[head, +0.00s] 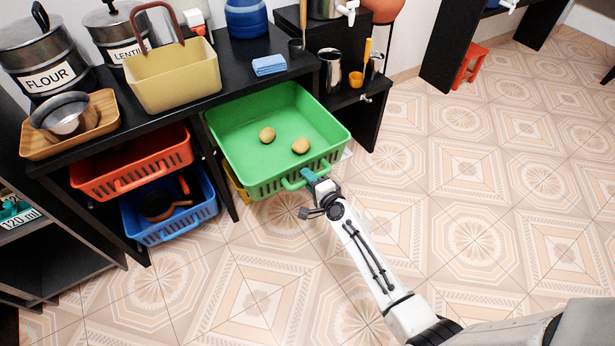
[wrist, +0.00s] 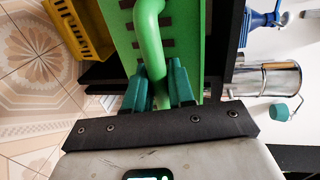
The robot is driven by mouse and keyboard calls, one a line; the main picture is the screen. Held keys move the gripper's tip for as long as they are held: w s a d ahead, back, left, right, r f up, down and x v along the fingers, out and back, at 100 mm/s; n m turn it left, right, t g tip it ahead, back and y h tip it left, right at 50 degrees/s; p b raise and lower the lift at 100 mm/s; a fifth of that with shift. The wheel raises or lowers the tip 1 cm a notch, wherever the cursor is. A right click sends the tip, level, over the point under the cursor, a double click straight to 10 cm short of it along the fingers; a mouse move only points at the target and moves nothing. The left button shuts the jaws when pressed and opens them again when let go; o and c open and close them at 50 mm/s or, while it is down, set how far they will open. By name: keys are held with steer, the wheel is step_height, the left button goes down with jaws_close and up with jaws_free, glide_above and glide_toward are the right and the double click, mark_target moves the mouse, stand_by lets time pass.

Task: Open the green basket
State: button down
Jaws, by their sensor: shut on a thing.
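The green basket (head: 235,143) is pulled out from under the black counter in the head view, well forward of the counter's front edge. Two round tan items (head: 267,135) (head: 300,146) lie on its floor. My gripper (head: 310,177) is at the handle on the basket's front wall. In the wrist view its teal fingers (wrist: 160,85) are shut on the green handle (wrist: 150,45), one on each side. The basket's slotted front wall (wrist: 185,40) shows behind the handle.
A red basket (head: 95,183) and a blue basket (head: 150,232) sit under the counter on the left. A yellow basket (wrist: 85,25) is beneath the green one. The counter (head: 185,95) holds a cream basket (head: 175,80) and a blue cloth (head: 269,65). The tiled floor (head: 480,190) is clear.

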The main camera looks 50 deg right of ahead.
steer(key=c, duration=1.1)
jaws_free()
steer(key=shift+s, duration=0.1)
steer(key=p+v, duration=0.2)
steer(key=v, duration=0.8)
steer(key=shift+s, duration=0.3)
steer(key=shift+a, duration=0.15)
